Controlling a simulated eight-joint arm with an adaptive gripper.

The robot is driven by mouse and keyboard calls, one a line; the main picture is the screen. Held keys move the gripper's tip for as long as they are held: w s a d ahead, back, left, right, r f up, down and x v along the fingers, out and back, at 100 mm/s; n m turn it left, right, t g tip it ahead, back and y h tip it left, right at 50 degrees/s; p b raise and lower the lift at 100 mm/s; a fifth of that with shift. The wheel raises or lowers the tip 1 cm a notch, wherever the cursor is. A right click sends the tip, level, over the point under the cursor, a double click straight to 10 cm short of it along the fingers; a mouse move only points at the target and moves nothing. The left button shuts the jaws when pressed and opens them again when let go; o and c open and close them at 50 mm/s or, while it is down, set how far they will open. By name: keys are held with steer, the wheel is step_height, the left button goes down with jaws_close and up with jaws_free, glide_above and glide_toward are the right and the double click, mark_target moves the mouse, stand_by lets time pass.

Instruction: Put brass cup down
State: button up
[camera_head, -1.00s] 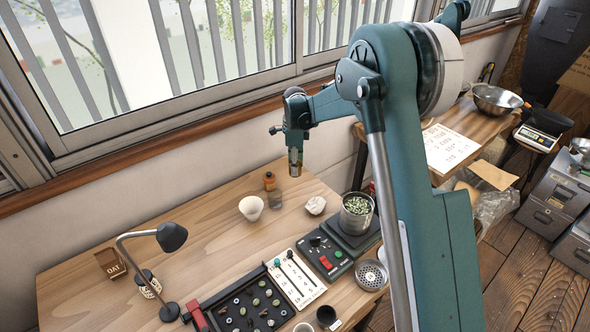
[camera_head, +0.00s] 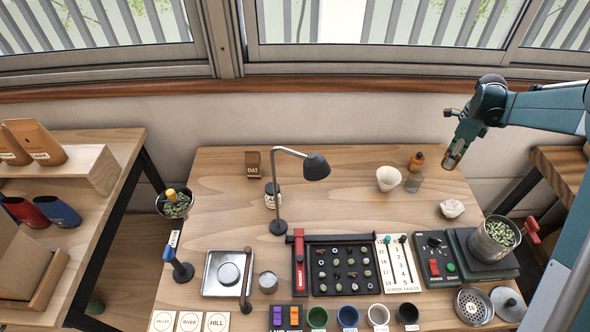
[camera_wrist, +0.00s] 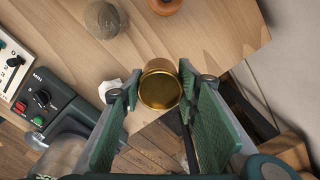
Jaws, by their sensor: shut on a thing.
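The brass cup (camera_wrist: 160,88) is gold and round, seen between the green pads of my gripper (camera_wrist: 158,100) in the wrist view. My gripper is shut on it. In the head view my gripper (camera_head: 456,152) is at the right, above the table's back right part, with the brass cup (camera_head: 452,161) at its tip. The cup is tilted and held in the air, apart from the table (camera_head: 215,185).
A pot of green beans (camera_head: 493,238) stands at the right. A lamp (camera_head: 316,167) stands mid-table. The back left table is fairly clear.

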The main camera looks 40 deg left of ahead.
step_height(320, 180, up, 5)
steer(key=s+a+n, duration=0.4)
steer(key=s+a, duration=0.6)
steer(key=a, duration=0.3)
steer(key=s+a+n, duration=0.4)
steer(key=s+a, duration=0.5)
steer(key=a, duration=0.5)
steer(key=s+a+n, duration=0.4)
steer(key=s+a, duration=0.6)
steer(key=a, duration=0.3)
steer(key=s+a+n, duration=0.4)
steer(key=s+a, duration=0.5)
steer(key=s, duration=0.3)
steer(key=shift+a+f, duration=0.15)
steer(key=shift+f, duration=2.45)
steer(key=shift+f, duration=0.1)
steer(key=shift+f+b, duration=0.65)
steer(key=shift+f, duration=2.4)
